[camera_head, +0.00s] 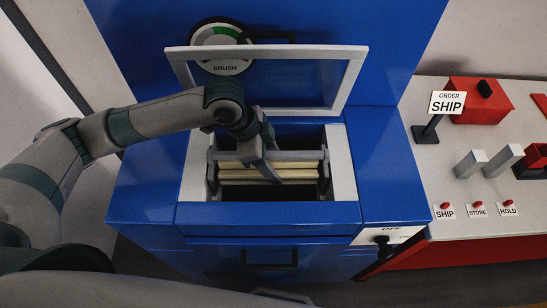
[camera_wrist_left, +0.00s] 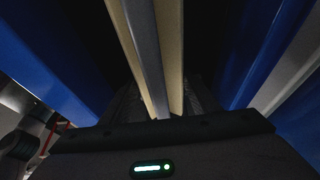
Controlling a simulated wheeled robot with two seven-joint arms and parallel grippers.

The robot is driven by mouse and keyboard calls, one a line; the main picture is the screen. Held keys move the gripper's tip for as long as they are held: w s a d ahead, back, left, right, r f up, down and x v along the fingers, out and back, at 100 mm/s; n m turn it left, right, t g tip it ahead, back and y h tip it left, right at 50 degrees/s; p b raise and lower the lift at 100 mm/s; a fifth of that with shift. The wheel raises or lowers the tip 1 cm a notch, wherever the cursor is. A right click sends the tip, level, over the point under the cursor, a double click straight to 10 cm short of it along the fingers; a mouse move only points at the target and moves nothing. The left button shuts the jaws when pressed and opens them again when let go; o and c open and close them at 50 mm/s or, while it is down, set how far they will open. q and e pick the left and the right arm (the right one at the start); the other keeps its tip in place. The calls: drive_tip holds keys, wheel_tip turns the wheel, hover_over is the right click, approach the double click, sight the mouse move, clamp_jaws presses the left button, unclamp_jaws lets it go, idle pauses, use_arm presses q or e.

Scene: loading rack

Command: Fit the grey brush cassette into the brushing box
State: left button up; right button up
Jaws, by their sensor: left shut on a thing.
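The blue brushing box (camera_head: 150,205) stands in the middle, its top opening edged with pale strips. The grey brush cassette (camera_head: 300,155), with cream brush strips between two end plates, lies level across this opening. How deep it sits, and whether it touches the floor of the opening, I cannot tell. My left gripper (camera_head: 266,168) reaches in from above and is shut on the cassette's grey bar. In the left wrist view the bar (camera_wrist_left: 146,50) runs between cream strips to the gripper (camera_wrist_left: 160,118); the fingertips are hard to make out. My right gripper is not in view.
A pale-framed lid (camera_head: 352,85) stands raised behind the opening, below a round BRUSH dial (camera_head: 222,68). A switch (camera_head: 383,243) marked OFF is at the front right. A table at right holds a SHIP sign (camera_head: 447,102), a red box (camera_head: 478,100) and labelled buttons.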

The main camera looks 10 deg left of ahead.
use_arm(q)
drive_tip(key=shift+f+b, duration=0.45)
drive_tip(key=shift+f, duration=1)
drive_tip(key=o, duration=1.4)
drive_tip(key=shift+o, duration=0.2)
